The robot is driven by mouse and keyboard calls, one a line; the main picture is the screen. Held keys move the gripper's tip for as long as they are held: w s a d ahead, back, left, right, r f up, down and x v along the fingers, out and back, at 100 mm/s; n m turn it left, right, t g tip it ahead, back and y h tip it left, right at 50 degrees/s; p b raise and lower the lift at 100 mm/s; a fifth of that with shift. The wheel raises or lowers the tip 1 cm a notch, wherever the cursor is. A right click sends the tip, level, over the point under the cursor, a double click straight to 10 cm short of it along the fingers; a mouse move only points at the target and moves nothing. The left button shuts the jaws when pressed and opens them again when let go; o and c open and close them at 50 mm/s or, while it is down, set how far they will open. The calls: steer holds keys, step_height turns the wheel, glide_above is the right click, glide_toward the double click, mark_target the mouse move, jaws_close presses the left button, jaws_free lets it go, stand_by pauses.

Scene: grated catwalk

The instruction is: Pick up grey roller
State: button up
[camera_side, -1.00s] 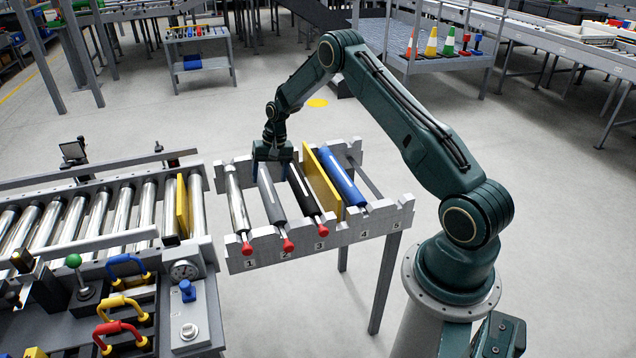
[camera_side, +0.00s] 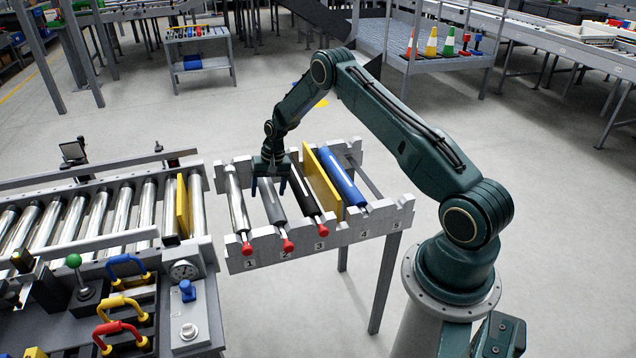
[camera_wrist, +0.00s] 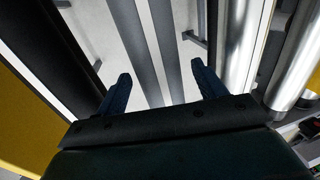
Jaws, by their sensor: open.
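The grey roller (camera_side: 272,206), with a pale stripe along it and a red knob at its near end, lies in slot 2 of the rack (camera_side: 345,238). My gripper (camera_side: 268,188) is open and low over the roller's far half, pointing down. In the wrist view the grey roller (camera_wrist: 168,50) runs between the two fingers of my gripper (camera_wrist: 160,75), and the left finger looks closer to it. I cannot tell how deep the fingertips reach beside it.
A chrome roller (camera_side: 237,205) lies in slot 1 and a black roller (camera_side: 305,198) in slot 3, close on either side. A yellow plate (camera_side: 322,180) and a blue roller (camera_side: 343,178) are farther right. A roller conveyor (camera_side: 120,232) stands left.

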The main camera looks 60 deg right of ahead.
mark_target(268, 185)
steer(key=shift+r, duration=0.1)
steer(key=c, duration=1.5)
steer(key=shift+r, duration=0.1)
step_height(268, 185, up, 20)
steer(key=shift+f, duration=0.1)
stand_by(0.3)
